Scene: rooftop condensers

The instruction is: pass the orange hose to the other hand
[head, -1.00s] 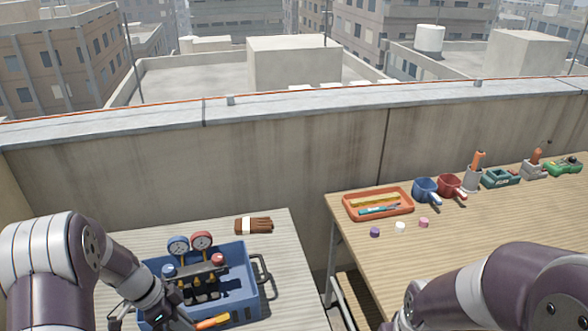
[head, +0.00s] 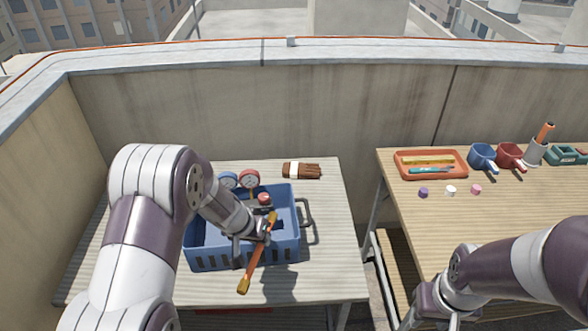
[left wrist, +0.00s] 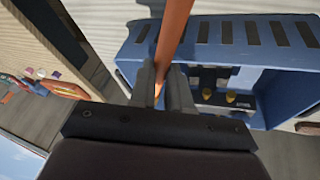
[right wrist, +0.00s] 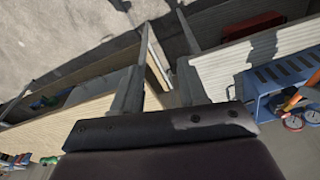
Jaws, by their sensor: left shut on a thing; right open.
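The orange hose (head: 257,259) has brass-coloured ends and is held tilted at the front of the blue crate (head: 204,259). My left gripper (head: 260,238) is shut on it near its middle. In the left wrist view the orange hose (left wrist: 174,32) runs up between the fingers (left wrist: 164,82). My right gripper (head: 420,308) is low at the right of the head view, apart from the hose. In the right wrist view its fingers (right wrist: 166,60) are spread and empty, and the orange hose (right wrist: 293,99) shows at the right edge.
Pressure gauges (head: 249,179) sit in the crate.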

